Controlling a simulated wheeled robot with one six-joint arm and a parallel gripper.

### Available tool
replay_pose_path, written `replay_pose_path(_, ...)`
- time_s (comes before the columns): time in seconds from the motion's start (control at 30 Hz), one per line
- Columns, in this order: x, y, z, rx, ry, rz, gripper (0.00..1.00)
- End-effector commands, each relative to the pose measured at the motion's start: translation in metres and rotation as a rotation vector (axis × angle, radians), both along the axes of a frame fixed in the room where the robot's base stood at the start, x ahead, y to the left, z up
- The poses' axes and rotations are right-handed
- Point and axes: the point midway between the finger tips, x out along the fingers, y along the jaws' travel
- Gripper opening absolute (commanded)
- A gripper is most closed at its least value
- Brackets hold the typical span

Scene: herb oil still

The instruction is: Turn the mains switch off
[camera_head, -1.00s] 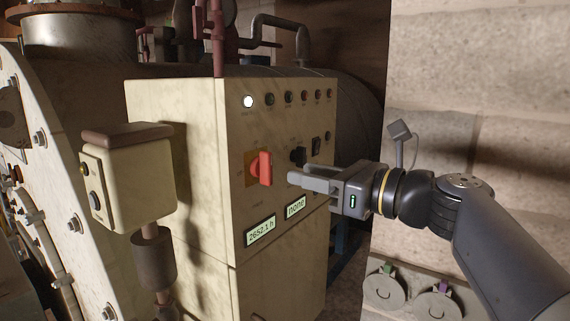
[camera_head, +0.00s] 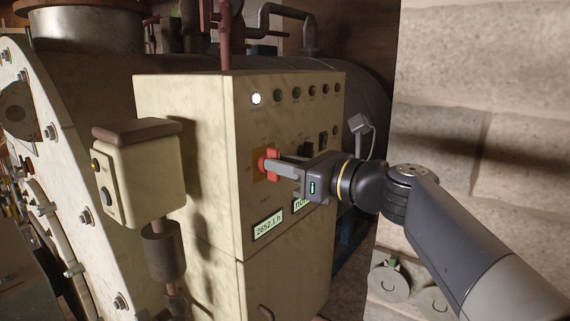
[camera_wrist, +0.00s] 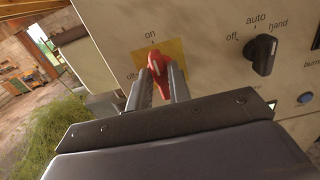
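The red mains switch handle (camera_head: 274,153) sits on a yellow plate (camera_head: 257,175) on the front of the cream control cabinet. In the wrist view the handle (camera_wrist: 158,66) points up to the "on" label; "off" is at its left. My gripper (camera_head: 272,165) is at the switch, with its fingers on either side of the handle, as the wrist view also shows (camera_wrist: 160,82). The fingers look open around it; whether they touch it is hard to tell.
A black off/auto/hand selector (camera_wrist: 262,54) is right of the switch. A lit white lamp (camera_head: 256,99) and several dark ones run along the cabinet top. A display (camera_head: 268,228) is below. A cream push-button box (camera_head: 145,175) stands in front at the left.

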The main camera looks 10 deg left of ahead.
Motion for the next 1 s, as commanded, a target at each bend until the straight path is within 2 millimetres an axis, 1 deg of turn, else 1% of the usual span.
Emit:
replay_pose_path(0.03, 0.0000, -0.0001, 0.0000, 0.000, 0.000, 0.000, 0.15)
replay_pose_path(0.2, -0.0001, -0.0001, 0.0000, 0.000, 0.000, 0.000, 0.01)
replay_pose_path(0.23, -0.0002, -0.0001, 0.0000, 0.000, 0.000, 0.000, 0.00)
replay_pose_path(0.47, -0.0002, -0.0001, -0.0002, -0.001, -0.003, 0.000, 0.00)
replay_pose_path(0.67, -0.0004, 0.0000, -0.0015, -0.018, -0.042, 0.000, 0.00)
replay_pose_path(0.87, -0.0011, 0.0003, -0.0032, -0.062, -0.151, 0.000, 0.00)
replay_pose_path(1.0, -0.0017, 0.0006, -0.0042, -0.108, -0.261, 0.000, 0.00)
